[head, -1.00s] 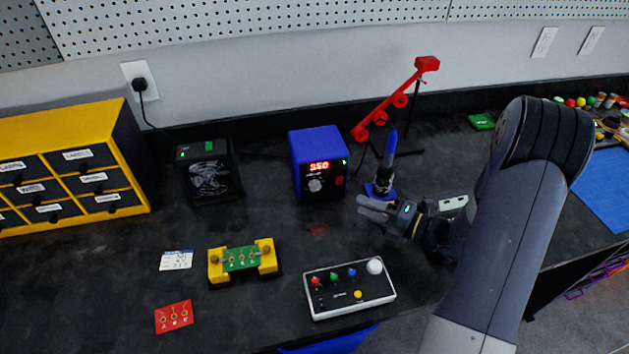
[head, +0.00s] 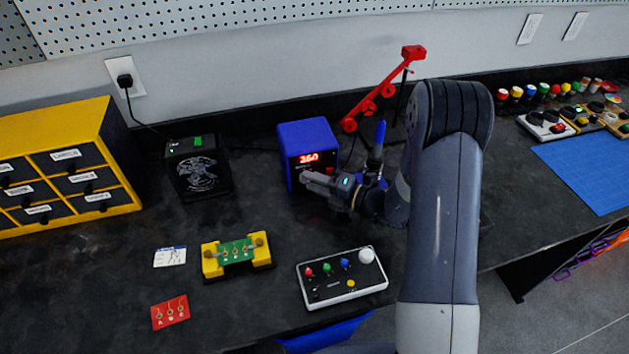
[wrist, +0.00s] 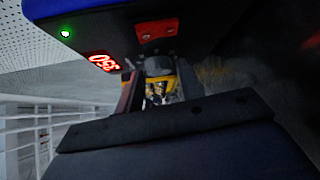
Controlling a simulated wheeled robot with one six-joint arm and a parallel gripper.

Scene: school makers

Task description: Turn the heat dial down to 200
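The blue heat station (head: 309,138) stands on the bench, its red display (head: 308,158) lit and reading about 350 or 360. The display also shows upside down in the wrist view (wrist: 103,62), beside a green light and a red switch (wrist: 157,29). My gripper (head: 307,182) is at the lower front of the station, where the heat dial sits. It covers the dial in the head view. In the wrist view a grey round shape that may be the dial is partly hidden; whether the fingers touch or grip it cannot be told.
The blue soldering iron in its stand (head: 378,150) is close behind my gripper, with a red arm (head: 380,92) above. A white control box (head: 342,291) and a yellow board holder (head: 236,256) lie in front. A black fan box (head: 197,166) stands to the left.

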